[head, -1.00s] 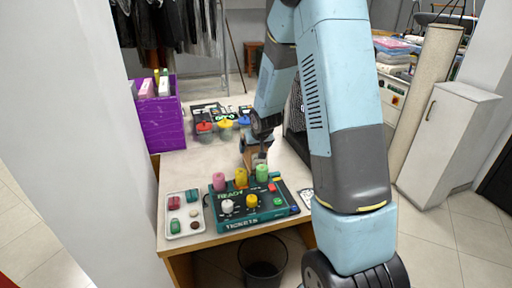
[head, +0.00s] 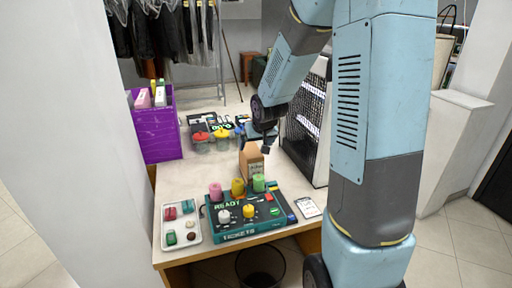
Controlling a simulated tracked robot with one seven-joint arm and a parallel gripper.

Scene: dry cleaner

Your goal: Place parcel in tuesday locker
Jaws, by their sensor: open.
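A small brown parcel (head: 252,163) with printing on its front stands upright on the counter, behind the teal ticket board. My gripper (head: 267,150) is small and dark at the end of my blue arm, just above and behind the parcel's right top edge. It is open, and the parcel stands on the counter by itself. Whether the fingers touch it I cannot tell. A tall dark case with a patterned, mesh-like face (head: 305,120) stands at the counter's right side, partly behind my arm. I see no readable Tuesday label.
The teal board (head: 240,233) holds several coloured pegs. A white tray (head: 168,238) of small pieces lies left of it. A purple box (head: 157,133) stands at the back left, coloured-lid containers (head: 222,133) behind the parcel. The counter's left middle (head: 185,172) is clear.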

